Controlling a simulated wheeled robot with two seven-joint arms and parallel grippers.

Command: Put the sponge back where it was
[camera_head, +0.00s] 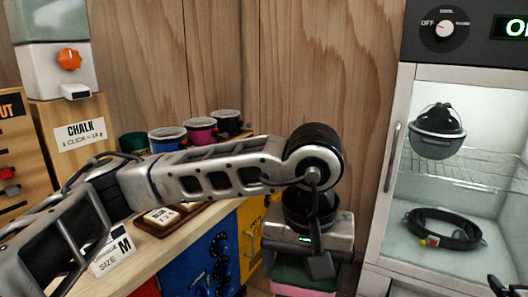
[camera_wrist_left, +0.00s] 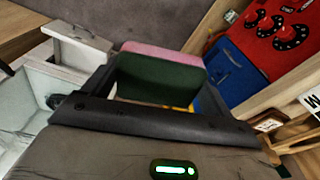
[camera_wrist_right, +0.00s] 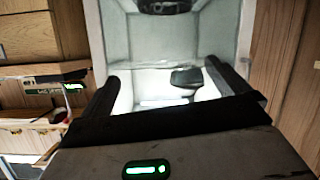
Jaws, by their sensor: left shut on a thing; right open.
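The sponge (camera_wrist_left: 160,80), dark green with a pink layer, is between the fingers of my left gripper (camera_wrist_left: 155,92) in the left wrist view. In the head view the left gripper (camera_head: 318,262) points down between the counter and the glass-fronted cabinet, and the sponge (camera_head: 298,288) shows partly below it. The fingertips are hidden there. My right gripper (camera_wrist_right: 165,82) is open in the right wrist view, with nothing seen between its fingers. Only a dark bit that may be it shows at the head view's lower right corner.
The cabinet (camera_head: 393,190) holds a hanging dark helmet-like item (camera_head: 437,133) and a black looped item (camera_head: 440,230). The wooden counter (camera_head: 195,232) bears several coloured pots, a chalk dispenser (camera_head: 60,72) and a size M card (camera_head: 112,254). A white open box (camera_wrist_left: 78,48) shows in the left wrist view.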

